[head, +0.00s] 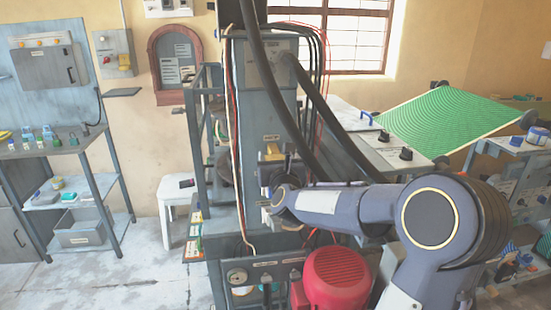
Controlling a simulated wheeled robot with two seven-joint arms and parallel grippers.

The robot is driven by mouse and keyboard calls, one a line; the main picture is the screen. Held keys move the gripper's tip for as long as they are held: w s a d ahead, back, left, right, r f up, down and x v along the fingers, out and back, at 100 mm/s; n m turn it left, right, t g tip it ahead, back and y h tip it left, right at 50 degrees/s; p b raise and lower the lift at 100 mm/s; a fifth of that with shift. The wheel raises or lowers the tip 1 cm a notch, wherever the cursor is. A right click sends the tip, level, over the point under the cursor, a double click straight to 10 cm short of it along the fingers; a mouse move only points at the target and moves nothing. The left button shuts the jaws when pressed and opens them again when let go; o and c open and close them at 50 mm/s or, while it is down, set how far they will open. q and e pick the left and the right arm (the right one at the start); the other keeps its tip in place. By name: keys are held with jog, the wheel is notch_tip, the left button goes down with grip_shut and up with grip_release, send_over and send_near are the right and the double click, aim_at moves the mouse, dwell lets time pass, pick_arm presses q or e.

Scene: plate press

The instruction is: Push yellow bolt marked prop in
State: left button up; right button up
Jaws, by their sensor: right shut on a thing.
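A yellow bolt (272,152) shows on the front of the grey press column (277,95), just under a small yellow label. I cannot read its marking or tell how far in it sits. My right arm comes in from the right, and my right gripper (268,203) is at the column front, below the bolt in the picture. It is small and partly hidden by its wrist. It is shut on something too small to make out. My left gripper is not in view.
Thick black hoses (330,120) hang across the column's right side. A red motor (337,277) stands low in front. A panel with black knobs (392,150) is at the right of the column. A white stool (174,190) and a shelf bench (75,200) stand left, with clear floor between.

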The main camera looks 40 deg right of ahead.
jog(key=shift+c, duration=1)
jog(key=shift+f+b+x, duration=0.2)
jog(key=shift+b+x, duration=0.9)
jog(key=shift+b, duration=0.1)
jog(key=shift+w+r, duration=0.1)
jog(key=shift+w, duration=0.15)
jog(key=shift+r, duration=0.1)
jog(key=o, duration=1.4)
jog(key=shift+s, duration=0.1)
jog(key=shift+b+v, duration=0.95)
jog(key=shift+v, duration=2.85)
